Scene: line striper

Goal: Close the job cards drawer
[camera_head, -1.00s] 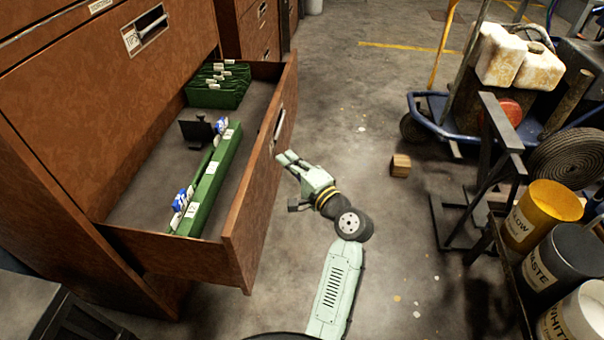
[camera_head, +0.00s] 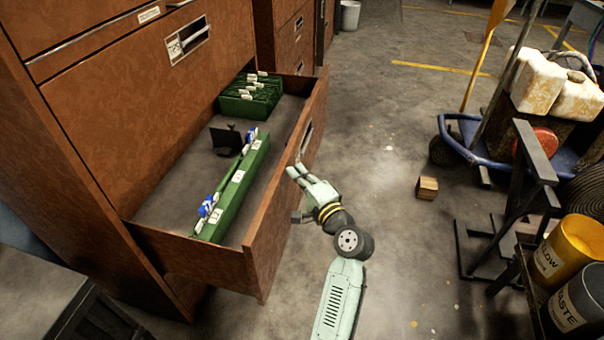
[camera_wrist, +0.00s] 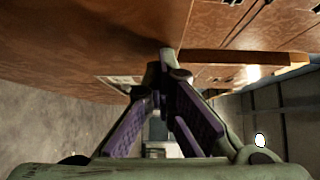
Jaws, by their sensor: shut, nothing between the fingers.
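The open drawer (camera_head: 262,262) is brown wood and sticks well out of the cabinet (camera_head: 110,130). It holds green hanging files (camera_head: 250,95), a long green divider row (camera_head: 232,190) with white tabs and blue items, and a black upright plate (camera_head: 226,139). Its front carries a metal handle (camera_head: 305,140); no job cards label is readable there. My gripper (camera_head: 292,172) is shut and empty at the outer face of the drawer front, below the handle. Contact cannot be told. In the wrist view its fingertips (camera_wrist: 166,66) meet close to brown wood.
A closed drawer with a label holder (camera_head: 188,40) is above. A small wooden block (camera_head: 427,188) lies on the floor. A black stand (camera_head: 535,165), a blue cart (camera_head: 450,130) and paint buckets (camera_head: 575,250) stand at right.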

